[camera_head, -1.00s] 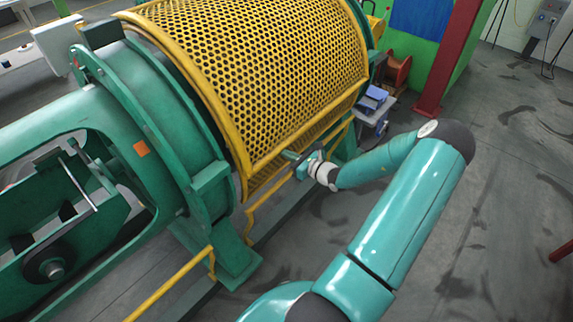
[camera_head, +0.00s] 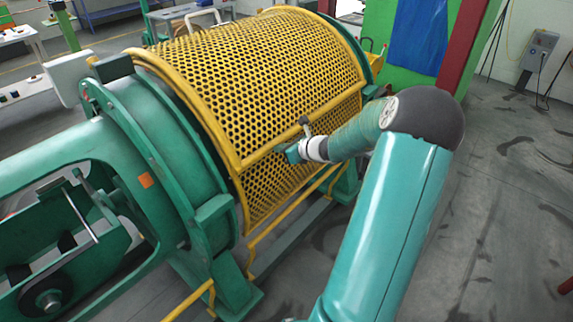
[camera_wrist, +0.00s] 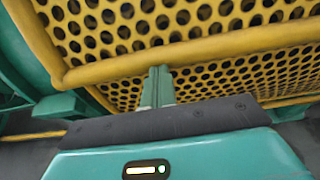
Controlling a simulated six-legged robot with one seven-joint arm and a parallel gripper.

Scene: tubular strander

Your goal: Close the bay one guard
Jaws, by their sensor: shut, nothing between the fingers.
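The bay guard is a curved yellow perforated panel (camera_head: 265,70) over the green machine drum. A yellow rail (camera_head: 262,153) crosses its front, and perforated mesh shows below this rail. My gripper (camera_head: 291,153) is at the rail, near the middle of the front side. In the wrist view, my gripper's closed fingers (camera_wrist: 158,85) point up to the rail (camera_wrist: 210,50), close below or touching it; contact is unclear. Nothing shows between the fingers. Mesh fills the view above and below the rail.
The green machine frame (camera_head: 130,150) with a large end ring stands to the left. A low yellow handrail (camera_head: 190,300) runs along the front base. A red post (camera_head: 468,50) stands behind to the right. Open grey floor (camera_head: 500,210) lies at right.

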